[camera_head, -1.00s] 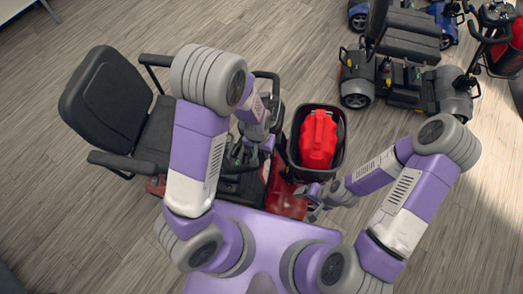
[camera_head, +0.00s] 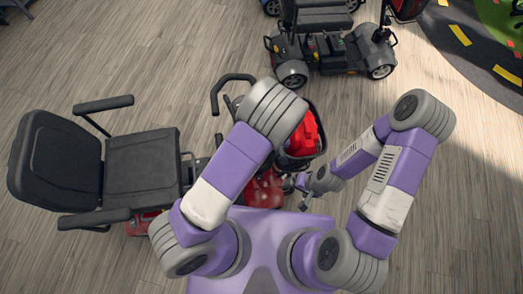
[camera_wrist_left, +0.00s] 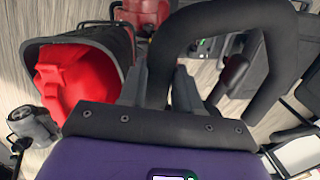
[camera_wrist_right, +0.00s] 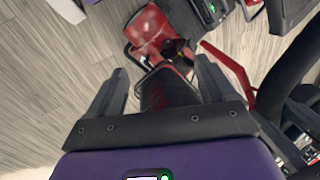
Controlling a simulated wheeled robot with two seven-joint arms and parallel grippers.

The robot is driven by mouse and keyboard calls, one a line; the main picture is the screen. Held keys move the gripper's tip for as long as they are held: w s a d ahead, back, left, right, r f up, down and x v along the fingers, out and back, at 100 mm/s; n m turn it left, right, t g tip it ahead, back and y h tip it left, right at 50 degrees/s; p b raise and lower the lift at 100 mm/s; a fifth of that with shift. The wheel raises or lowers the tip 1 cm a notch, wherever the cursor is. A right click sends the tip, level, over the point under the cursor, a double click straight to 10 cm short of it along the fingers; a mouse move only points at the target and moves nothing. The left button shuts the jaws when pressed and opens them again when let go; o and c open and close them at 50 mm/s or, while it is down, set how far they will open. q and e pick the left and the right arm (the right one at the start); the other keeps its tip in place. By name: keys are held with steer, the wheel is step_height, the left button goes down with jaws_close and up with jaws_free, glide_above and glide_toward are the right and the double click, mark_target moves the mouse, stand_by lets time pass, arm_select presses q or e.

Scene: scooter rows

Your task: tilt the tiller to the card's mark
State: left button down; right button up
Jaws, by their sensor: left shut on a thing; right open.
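The red mobility scooter stands in front of me, its black seat (camera_head: 140,165) at the left in the head view. Its tiller has a black looped handle (camera_head: 232,82), also large in the left wrist view (camera_wrist_left: 265,40). My left gripper (camera_wrist_left: 160,85) is shut on the handle's near side; my own arm hides it in the head view. A basket (camera_wrist_left: 118,42) with a red item inside (camera_wrist_left: 75,75) is at the tiller's front. My right gripper (camera_head: 306,190) is open and low beside the scooter's red front; a dark red part (camera_wrist_right: 165,90) shows between its fingers. I cannot make out a card.
Another dark scooter (camera_head: 330,50) stands at the top of the head view. A dark mat with yellow marks (camera_head: 460,35) lies at top right. Wood floor is clear at the right and upper left.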

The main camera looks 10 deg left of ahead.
arm_select(q)
steer(key=shift+w+d, duration=0.1)
steer(key=shift+d, duration=0.4)
steer(key=c, duration=1)
jaws_free()
steer(key=shift+d, duration=0.15)
steer(key=shift+o, duration=1.1)
steer(key=shift+r, duration=0.1)
step_height(320, 180, up, 7)
steer(key=shift+w+d+r+p, duration=0.2)
steer(key=shift+d+p, duration=0.1)
steer(key=shift+d, duration=0.05)
